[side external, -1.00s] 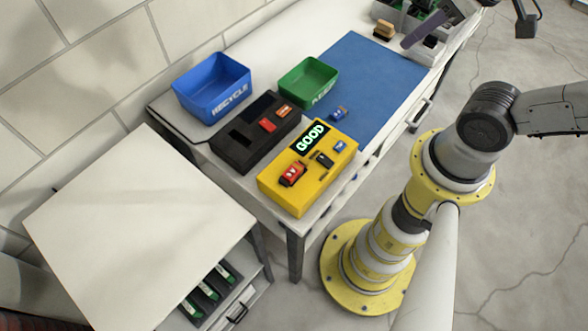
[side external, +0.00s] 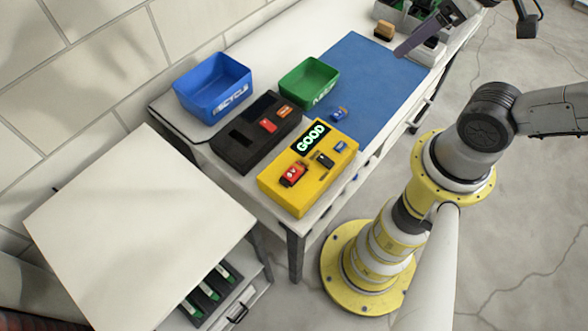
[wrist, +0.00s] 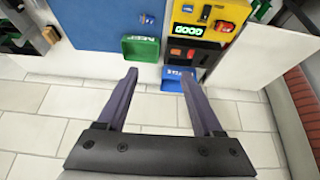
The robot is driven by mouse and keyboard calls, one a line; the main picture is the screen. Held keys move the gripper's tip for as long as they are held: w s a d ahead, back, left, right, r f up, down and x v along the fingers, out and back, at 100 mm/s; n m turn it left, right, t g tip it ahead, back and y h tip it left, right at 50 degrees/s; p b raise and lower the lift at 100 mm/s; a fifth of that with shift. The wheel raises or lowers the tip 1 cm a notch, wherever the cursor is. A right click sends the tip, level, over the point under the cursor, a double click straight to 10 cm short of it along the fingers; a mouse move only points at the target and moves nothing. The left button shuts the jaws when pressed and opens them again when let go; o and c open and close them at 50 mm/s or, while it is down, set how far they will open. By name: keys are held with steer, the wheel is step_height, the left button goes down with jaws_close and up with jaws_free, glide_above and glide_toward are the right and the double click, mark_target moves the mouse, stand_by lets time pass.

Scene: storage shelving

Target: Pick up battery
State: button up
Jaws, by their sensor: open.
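A red battery (side external: 293,173) sits in the yellow tester (side external: 309,203), whose display reads GOOD; the red battery also shows in the wrist view (wrist: 225,26). A small blue battery-like item (side external: 339,114) lies on the blue mat (side external: 368,72) and shows in the wrist view (wrist: 148,18). Another small blue piece (side external: 341,147) is on the tester. My gripper (wrist: 158,75) is open and empty, its two purple fingers wide apart. It is over the far end of the table, apart from all these items; only part of it shows in the side view.
A blue RECYCLE bin (side external: 178,95) and a green bin (side external: 287,93) stand along the wall side. A black box (side external: 238,156) with red and orange pieces is between the bins and the tester. A grey organizer (side external: 387,13) and a tan block (side external: 384,31) are at the far end.

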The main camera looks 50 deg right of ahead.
steer(key=n+g, duration=0.6)
steer(key=n, duration=1.2)
glide_above(294, 170)
steer(key=f, duration=2.1)
steer(key=shift+w+f, duration=0.1)
steer(key=shift+w, duration=0.2)
steer(key=shift+s+f, duration=0.15)
steer(key=shift+f, duration=1.2)
steer(key=shift+s+f, duration=0.15)
steer(key=shift+f, duration=1.15)
steer(key=shift+c, duration=0.3)
